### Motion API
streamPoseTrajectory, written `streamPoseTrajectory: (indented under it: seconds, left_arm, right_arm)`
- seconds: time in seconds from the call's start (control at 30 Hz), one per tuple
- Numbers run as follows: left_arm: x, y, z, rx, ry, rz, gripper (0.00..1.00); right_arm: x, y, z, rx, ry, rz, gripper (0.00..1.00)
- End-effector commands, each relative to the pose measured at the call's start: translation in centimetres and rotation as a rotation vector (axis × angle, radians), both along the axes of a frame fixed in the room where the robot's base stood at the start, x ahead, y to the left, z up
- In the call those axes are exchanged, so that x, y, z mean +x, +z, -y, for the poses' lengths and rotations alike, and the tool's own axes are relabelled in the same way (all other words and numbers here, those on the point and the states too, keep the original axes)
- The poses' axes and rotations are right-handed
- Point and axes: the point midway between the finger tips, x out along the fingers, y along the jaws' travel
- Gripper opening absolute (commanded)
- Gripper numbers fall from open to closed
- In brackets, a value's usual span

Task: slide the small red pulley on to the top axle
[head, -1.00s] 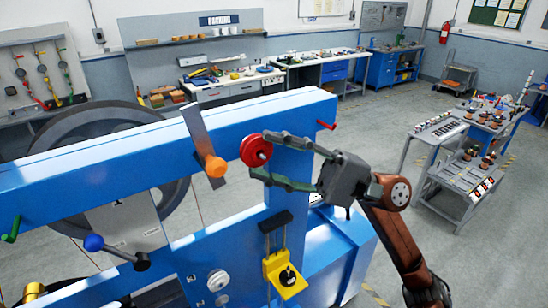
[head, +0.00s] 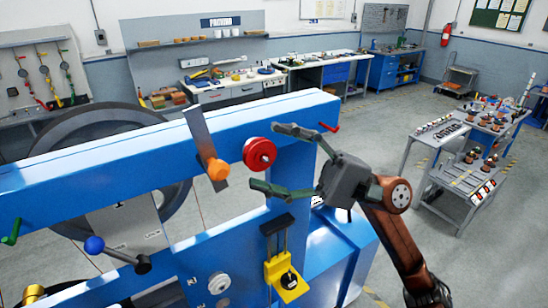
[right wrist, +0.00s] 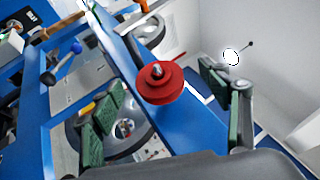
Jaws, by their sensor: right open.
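The small red pulley (head: 259,154) sits at the upper right of the blue machine frame (head: 110,150), with a metal axle tip showing through its centre. It also shows in the right wrist view (right wrist: 160,83), between the fingers, with the silver axle tip in its hub. My right gripper (head: 264,158) is open, one finger above and one below the pulley's right side. Neither finger visibly touches the pulley. How far the pulley sits along the axle I cannot tell. My left gripper is not in view.
An orange knob (head: 217,169) on a metal plate is left of the pulley. A red lever (head: 330,128) sticks out at the right. A yellow bracket (head: 287,278) is below.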

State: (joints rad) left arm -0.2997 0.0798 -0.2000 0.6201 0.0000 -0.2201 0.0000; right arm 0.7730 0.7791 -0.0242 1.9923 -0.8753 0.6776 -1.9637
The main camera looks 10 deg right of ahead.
Motion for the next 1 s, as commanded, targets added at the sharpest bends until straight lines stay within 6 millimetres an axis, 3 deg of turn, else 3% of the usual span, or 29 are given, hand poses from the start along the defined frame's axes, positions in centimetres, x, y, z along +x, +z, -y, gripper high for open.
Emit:
streamPoseTrajectory:
  seconds: [0.27,1.0]
  left_arm:
    - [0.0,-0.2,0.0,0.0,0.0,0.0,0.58]
    - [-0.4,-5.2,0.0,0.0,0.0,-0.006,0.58]
  right_arm:
    - [0.0,-0.1,0.1,0.0,0.0,0.0,0.7]
    - [1.8,-2.7,4.8,0.0,-0.001,0.0,0.7]
